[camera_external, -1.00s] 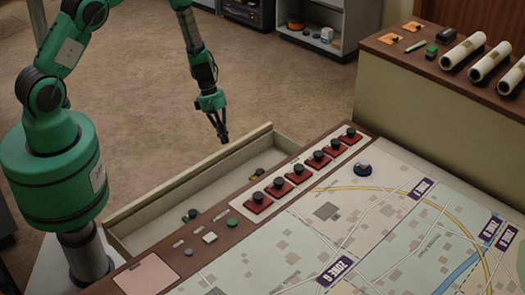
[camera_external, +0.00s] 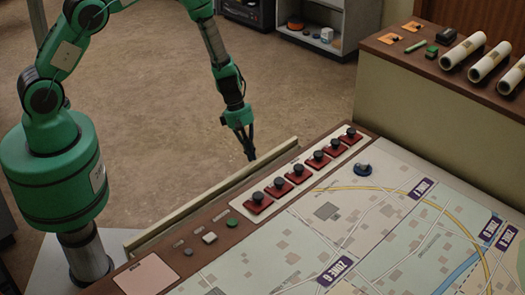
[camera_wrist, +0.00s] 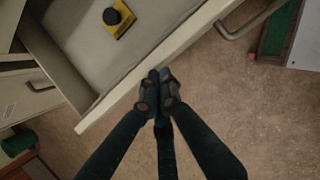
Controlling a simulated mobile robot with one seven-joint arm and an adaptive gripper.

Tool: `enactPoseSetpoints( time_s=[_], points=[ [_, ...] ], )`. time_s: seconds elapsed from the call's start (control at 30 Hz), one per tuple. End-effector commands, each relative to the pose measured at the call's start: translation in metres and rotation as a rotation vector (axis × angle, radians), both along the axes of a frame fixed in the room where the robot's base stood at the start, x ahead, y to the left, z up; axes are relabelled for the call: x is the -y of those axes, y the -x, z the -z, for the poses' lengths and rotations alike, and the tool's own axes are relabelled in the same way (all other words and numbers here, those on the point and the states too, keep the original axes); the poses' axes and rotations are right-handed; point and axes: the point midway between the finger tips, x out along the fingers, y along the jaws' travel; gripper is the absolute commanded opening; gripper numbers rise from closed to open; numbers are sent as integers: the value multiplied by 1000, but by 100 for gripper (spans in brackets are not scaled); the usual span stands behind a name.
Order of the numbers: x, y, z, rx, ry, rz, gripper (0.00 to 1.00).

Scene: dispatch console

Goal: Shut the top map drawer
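The top map drawer (camera_external: 210,192) is a pale drawer along the near-left side of the console. In the external view its front panel stands a small gap out from the console edge. The wrist view shows the drawer front's top edge (camera_wrist: 150,65) and part of the interior, with a yellow-and-black item (camera_wrist: 118,18) inside. My gripper (camera_external: 250,157) points down at the outer side of the drawer front, near its far end. In the wrist view my gripper's fingertips (camera_wrist: 160,82) are together, at or very near the front panel; exact contact cannot be told. Nothing shows between them.
A side counter (camera_external: 440,80) with white rolls (camera_external: 490,62) stands at the right. The floor (camera_external: 290,90) beyond the drawer is clear. A handle (camera_wrist: 250,25) shows in the wrist view.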

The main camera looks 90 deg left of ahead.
Motion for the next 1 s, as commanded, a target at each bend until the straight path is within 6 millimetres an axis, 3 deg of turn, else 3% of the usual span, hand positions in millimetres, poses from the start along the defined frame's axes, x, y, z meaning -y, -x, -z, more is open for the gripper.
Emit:
enactPoseSetpoints(
  time_s=[0.2, 0.5, 0.73, 1.0],
  points=[
    [47, -44, 0, -1, 0, 6, 0],
    [99, -96, 0, -3, 1, 4, 0],
    [121, -119, 1, -2, 0, 2, 0],
    [128, -125, 2, -4, 1, -1, 0]
  ],
)
